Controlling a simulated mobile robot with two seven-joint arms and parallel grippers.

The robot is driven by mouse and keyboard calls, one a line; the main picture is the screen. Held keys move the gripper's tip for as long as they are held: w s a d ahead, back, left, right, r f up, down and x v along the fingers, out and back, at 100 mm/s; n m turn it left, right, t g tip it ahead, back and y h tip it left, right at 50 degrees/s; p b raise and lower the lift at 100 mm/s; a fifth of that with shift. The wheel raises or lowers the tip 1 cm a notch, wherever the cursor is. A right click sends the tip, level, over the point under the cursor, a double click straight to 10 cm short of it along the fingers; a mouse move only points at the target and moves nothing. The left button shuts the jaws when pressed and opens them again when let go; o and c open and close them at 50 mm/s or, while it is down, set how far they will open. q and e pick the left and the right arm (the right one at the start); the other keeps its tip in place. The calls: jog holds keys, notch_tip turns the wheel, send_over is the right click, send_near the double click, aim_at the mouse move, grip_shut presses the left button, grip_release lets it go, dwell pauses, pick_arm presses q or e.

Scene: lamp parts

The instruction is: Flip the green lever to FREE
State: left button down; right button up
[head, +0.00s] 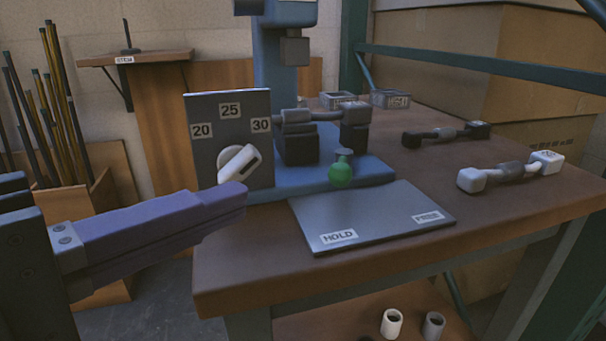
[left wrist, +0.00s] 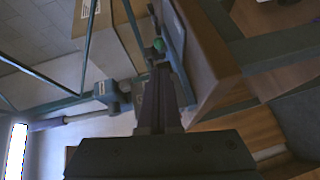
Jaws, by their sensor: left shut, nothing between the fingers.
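The green lever shows as a round green knob (head: 341,174) on a short grey stem, at the back edge of a grey plate (head: 375,215). The plate has a HOLD label (head: 338,237) at its front left and a FREE label (head: 429,217) at its right. In the picture the knob is above HOLD and left of FREE. My left gripper (head: 242,192) is shut and empty, left of the knob and apart from it, in front of the dial panel. In the left wrist view the knob (left wrist: 159,45) shows just beyond the fingertips (left wrist: 153,66). My right gripper is not in view.
A dial panel (head: 229,110) marked 20, 25 and 30 with a white pointer (head: 239,164) stands left of the knob. A clamp-like part (head: 325,115) sits behind it. Two bar-shaped parts (head: 510,171) lie at right on the brown table (head: 235,265). The table's front left is clear.

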aim_at(298, 216)
pick_arm(q)
jog(key=b+x, duration=0.2)
jog(key=x, duration=0.6)
jog(key=shift+w+d, duration=0.3)
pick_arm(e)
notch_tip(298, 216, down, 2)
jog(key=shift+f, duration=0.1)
